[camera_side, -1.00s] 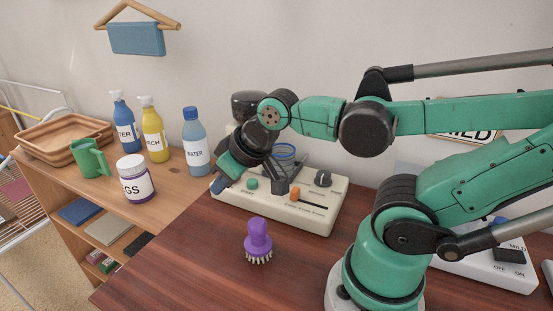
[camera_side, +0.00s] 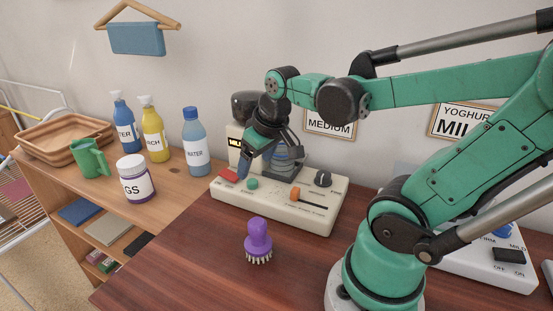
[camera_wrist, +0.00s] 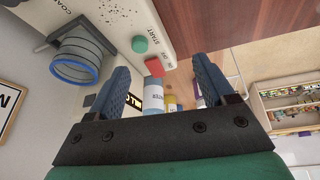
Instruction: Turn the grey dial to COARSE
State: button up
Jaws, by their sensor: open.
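The grey dial (camera_side: 323,178) is a dark round knob at the right back of a cream control box (camera_side: 318,226). Its pointer setting is too small to read. My gripper (camera_side: 262,170) is open and empty above the left part of the box, left of the dial and apart from it. In the wrist view, my two blue fingers (camera_wrist: 161,75) are spread wide with nothing between them. The dial is not visible there; part of a label beginning "COA" shows at the top left.
A purple brush (camera_side: 258,240) stands in front. Bottles (camera_side: 195,145) stand left. Wood right of the brush is clear.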

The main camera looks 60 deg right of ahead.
jog(key=s+d+f+m+g, duration=0.1)
jog(key=s+d+m+g, duration=0.25)
jog(key=d, duration=0.45)
jog(key=y, duration=0.1)
send_over(324, 173)
jog(key=shift+w+a+f+m+g, duration=0.15)
jog(key=shift+w+f+m+g, duration=0.15)
jog(key=shift+f, duration=0.25)
jog(key=shift+s+f+y, duration=0.2)
jog(key=shift+s+y, duration=0.05)
jog(key=shift+y, duration=0.05)
jog(key=shift+f, duration=2.65)
grip_shut()
